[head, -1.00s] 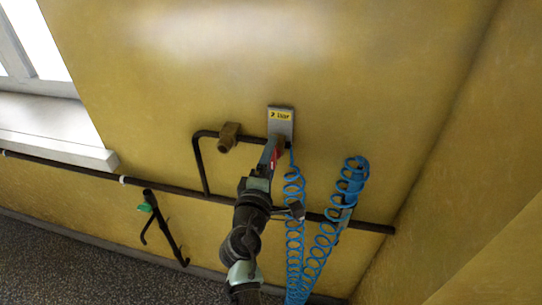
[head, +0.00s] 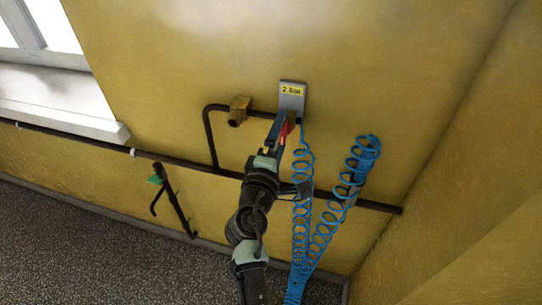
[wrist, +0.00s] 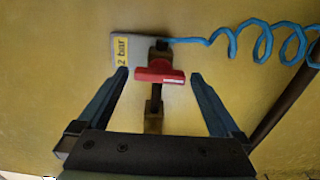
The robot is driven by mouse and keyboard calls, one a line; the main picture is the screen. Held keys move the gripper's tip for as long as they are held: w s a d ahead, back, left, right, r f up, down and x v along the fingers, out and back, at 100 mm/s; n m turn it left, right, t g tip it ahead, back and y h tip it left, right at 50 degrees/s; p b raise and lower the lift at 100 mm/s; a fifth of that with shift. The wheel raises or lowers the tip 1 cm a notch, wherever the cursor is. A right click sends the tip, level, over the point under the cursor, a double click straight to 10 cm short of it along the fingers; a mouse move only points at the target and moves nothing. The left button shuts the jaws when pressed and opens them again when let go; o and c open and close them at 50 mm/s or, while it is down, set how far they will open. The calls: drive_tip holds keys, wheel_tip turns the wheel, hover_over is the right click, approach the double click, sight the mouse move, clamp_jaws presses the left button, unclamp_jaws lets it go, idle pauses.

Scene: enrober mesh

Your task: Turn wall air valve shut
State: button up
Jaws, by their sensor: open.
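The wall air valve has a red bar handle (wrist: 160,72), seen between my fingers in the wrist view. The handle lies crosswise in that picture, over a brass-coloured body and a dark pipe stub. In the head view the handle (head: 285,133) is a small red patch, partly hidden by my gripper. A grey plate with a yellow "2 bar" label (head: 291,98) is just above it. My gripper (wrist: 160,76) is open, with one blue-grey finger on each side of the handle. Gaps show between fingers and handle; I cannot tell the depth.
A blue coiled hose (head: 302,215) hangs by the valve, and another coil (head: 362,160) is to the right. A dark pipe (head: 90,145) runs along the wall. A brass fitting (head: 239,110) is left of the valve.

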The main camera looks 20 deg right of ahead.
drive_tip(key=v, duration=1.1)
drive_tip(key=shift+s+a+b, duration=0.25)
drive_tip(key=shift+b, duration=0.2)
drive_tip(key=w+a+r+m+t+y+p, duration=0.1)
drive_tip(key=a+r+m+t+p, duration=0.2)
drive_tip(key=r, duration=1.1)
drive_tip(key=a+r+m+t+y, duration=0.15)
drive_tip(key=r+m, duration=0.45)
drive_tip(key=r, duration=0.8)
drive_tip(key=s+a+r+t+y, duration=0.2)
drive_tip(key=s+r, duration=0.2)
drive_tip(key=r, duration=0.3)
drive_tip(key=s+a+r+m+t+y+p, duration=0.1)
drive_tip(key=s+a+r+t+y, duration=0.1)
drive_tip(key=r, duration=0.6)
drive_tip(key=s+a+r+m+t+y+p, duration=0.1)
drive_tip(key=s+a+r+t+y, duration=0.2)
drive_tip(key=s+r, duration=0.3)
wheel_tip(320, 180, up, 2)
drive_tip(key=shift+r+t, duration=0.1)
drive_tip(key=shift+t, duration=0.35)
drive_tip(key=shift+y, duration=0.25)
